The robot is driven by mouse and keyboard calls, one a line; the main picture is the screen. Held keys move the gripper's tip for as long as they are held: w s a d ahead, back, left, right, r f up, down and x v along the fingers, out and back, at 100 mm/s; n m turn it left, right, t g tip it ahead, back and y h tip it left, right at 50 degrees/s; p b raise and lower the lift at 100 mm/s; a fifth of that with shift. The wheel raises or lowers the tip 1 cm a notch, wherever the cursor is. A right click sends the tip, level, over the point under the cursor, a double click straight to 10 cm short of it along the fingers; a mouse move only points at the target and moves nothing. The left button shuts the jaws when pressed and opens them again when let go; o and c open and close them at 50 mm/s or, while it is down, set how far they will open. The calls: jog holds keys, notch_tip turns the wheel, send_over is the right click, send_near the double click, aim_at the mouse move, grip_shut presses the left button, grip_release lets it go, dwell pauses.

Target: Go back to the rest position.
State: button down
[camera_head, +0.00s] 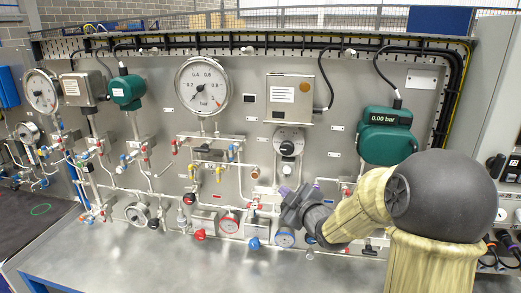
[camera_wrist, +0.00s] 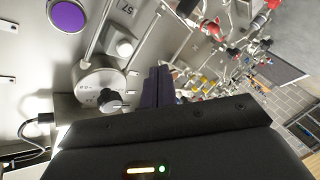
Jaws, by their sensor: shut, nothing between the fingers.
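My gripper (camera_head: 285,190) is in front of the lower middle of the gauge panel (camera_head: 245,100), at the end of my bent arm, which comes in from the right. In the wrist view my gripper (camera_wrist: 157,86) shows its dark purple fingers close together, with nothing seen between them. A round dial with a black knob (camera_wrist: 110,101) lies beyond and to the left of the fingers in that view. I cannot tell the exact gap between the fingertips and the panel's fittings. The rest position itself is not marked in either view.
A large round gauge (camera_head: 202,86) and a green transmitter reading 0.00 bar (camera_head: 388,137) are on the panel. Valves and pipes crowd its lower part, including a red knob (camera_head: 199,235) and a blue knob (camera_head: 254,244). The metal bench top (camera_head: 170,268) in front is clear.

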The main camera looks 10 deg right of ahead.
jog(key=s+f+m+g+h, duration=0.2)
jog(key=s+f+m+g, duration=0.4)
jog(key=s, duration=0.7)
jog(key=s+f+m+g+h, duration=0.2)
jog(key=s+f+m+g, duration=0.5)
jog(key=s, duration=0.6)
jog(key=shift+d+f+h, duration=0.15)
jog(key=shift+f+h, duration=0.25)
jog(key=shift+f, duration=0.35)
